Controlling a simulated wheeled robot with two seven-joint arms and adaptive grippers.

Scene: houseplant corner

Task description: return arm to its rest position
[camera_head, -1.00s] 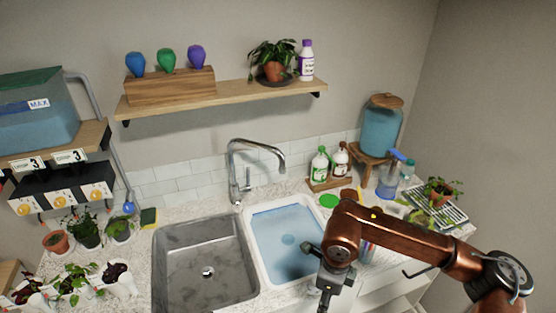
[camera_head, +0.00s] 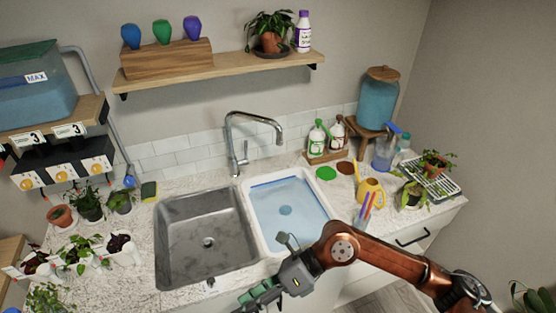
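My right arm comes in from the right edge in copper colour and is bent at the elbow in front of the counter. My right gripper (camera_head: 262,294) is at the bottom middle, below the front edge of the sink, with green-grey fingers. Its fingertips run to the bottom of the view, so I cannot tell whether it is open or shut. I see nothing clearly held in it. My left arm and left gripper are not in view.
The grey sink (camera_head: 205,240) and the water-filled white basin (camera_head: 288,210) lie behind the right gripper. A yellow watering can (camera_head: 371,192) and a drying rack (camera_head: 436,180) stand to the right. Potted plants (camera_head: 88,204) crowd the left counter. Floor shows at lower right.

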